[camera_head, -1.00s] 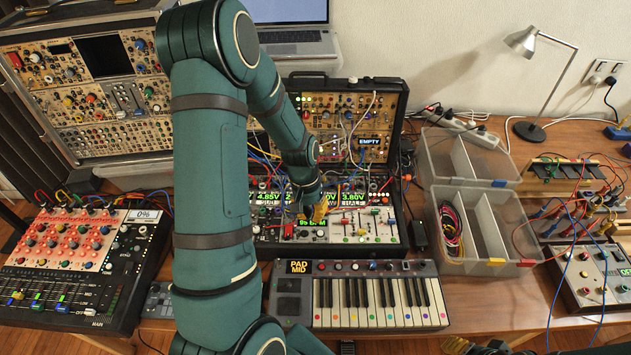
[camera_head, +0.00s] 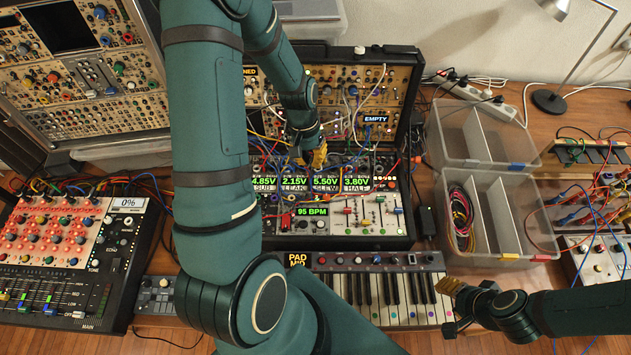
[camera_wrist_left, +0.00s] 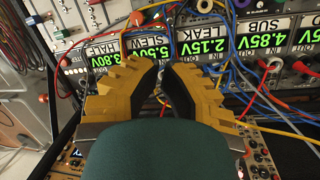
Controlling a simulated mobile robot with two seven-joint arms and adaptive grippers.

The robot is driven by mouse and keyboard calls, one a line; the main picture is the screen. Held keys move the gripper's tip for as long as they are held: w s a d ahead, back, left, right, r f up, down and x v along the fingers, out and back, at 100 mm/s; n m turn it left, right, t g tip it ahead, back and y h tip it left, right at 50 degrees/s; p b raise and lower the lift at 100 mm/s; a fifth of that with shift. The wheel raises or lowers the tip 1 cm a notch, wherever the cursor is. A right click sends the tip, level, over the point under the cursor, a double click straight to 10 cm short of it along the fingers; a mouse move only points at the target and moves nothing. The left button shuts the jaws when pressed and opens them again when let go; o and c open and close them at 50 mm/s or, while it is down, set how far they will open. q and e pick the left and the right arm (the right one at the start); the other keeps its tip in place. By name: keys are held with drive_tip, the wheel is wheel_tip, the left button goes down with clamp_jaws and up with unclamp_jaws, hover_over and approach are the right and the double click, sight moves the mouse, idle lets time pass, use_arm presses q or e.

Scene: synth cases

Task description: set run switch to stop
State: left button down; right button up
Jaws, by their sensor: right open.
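The case's control panel (camera_head: 340,238) holds a green 95 BPM display (camera_head: 312,211). A small red control (camera_head: 286,220), possibly the run switch, sits left of that display; its label and setting are too small to read. My left gripper (camera_head: 314,157) is above the voltage displays, behind the BPM row and not touching the red control. In the left wrist view, its yellow fingers (camera_wrist_left: 162,68) stand a narrow gap apart with nothing held between them. My right gripper (camera_head: 447,308) is open and empty at the keyboard's right end.
Patch cables (camera_wrist_left: 245,70) loop close around my left fingers. The keyboard (camera_head: 385,292) lies in front of the case. A mixer (camera_head: 75,255) stands left, and a clear divided bin (camera_head: 500,225) stands right. My left arm covers part of the case's left side.

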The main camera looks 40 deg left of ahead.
sight(316, 191)
use_arm(q)
drive_tip(key=x, duration=1)
drive_tip(key=shift+b, duration=0.3)
use_arm(e)
drive_tip(key=shift+f, duration=0.35)
use_arm(q)
drive_tip(key=shift+a, duration=0.15)
use_arm(e)
drive_tip(key=shift+d+f, duration=0.1)
